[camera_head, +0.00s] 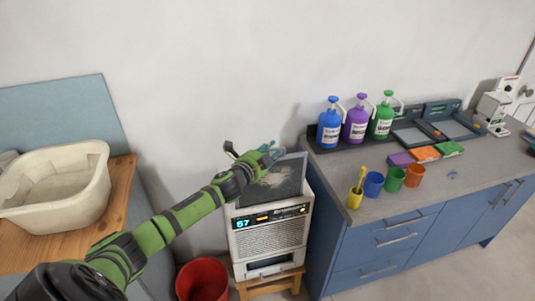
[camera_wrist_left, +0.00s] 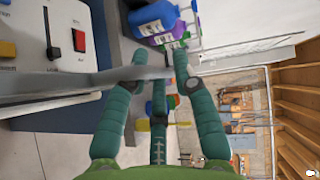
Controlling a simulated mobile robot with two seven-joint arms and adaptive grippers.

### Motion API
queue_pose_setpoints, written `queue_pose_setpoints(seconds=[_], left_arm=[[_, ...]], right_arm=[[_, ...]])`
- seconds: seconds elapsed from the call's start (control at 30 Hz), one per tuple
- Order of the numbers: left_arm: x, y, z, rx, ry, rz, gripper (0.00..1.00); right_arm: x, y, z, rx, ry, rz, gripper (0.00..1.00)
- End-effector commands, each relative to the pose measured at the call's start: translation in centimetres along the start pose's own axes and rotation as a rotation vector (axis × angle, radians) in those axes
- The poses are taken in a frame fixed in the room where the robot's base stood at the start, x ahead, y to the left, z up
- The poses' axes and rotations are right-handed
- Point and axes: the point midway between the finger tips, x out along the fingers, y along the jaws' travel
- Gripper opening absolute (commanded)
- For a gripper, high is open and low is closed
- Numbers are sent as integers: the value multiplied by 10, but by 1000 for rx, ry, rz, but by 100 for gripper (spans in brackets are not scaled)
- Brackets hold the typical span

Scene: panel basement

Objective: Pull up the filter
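A white box-shaped appliance (camera_head: 272,235) with a lit "57" display stands at the middle of the head view. A grey, dusty-looking filter panel (camera_head: 283,185) sits at its top, with a raised edge at the right. In the left wrist view, the teal fingers (camera_wrist_left: 160,62) are spread around the end of a thin grey panel (camera_wrist_left: 60,87), seen nearly edge-on. Whether they press on it I cannot tell. My right gripper is not in view.
A red bucket (camera_head: 202,280) stands left of the appliance. A blue cabinet (camera_head: 375,252) to its right carries pump bottles (camera_head: 355,124) and several coloured cups (camera_head: 395,179). A cream tub (camera_head: 58,205) rests on a wooden top at the left. The wall is close behind.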

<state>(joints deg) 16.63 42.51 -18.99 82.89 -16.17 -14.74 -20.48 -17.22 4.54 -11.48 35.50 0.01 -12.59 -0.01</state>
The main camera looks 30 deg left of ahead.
Motion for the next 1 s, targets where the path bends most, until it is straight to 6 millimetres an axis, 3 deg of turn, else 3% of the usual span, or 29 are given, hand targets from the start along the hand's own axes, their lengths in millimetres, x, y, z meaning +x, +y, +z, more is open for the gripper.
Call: queue_pose_setpoints(seconds=[0.03,0.17,0.7,1.0], left_arm=[[-1,-8,-3,-2,10,-15,27],[-10,-6,-2,-1,10,-12,27],[-99,1,2,-1,3,1,27],[-119,0,3,-2,0,-1,27]], right_arm=[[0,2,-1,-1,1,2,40],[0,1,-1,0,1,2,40],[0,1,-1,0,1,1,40],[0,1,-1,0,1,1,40]])
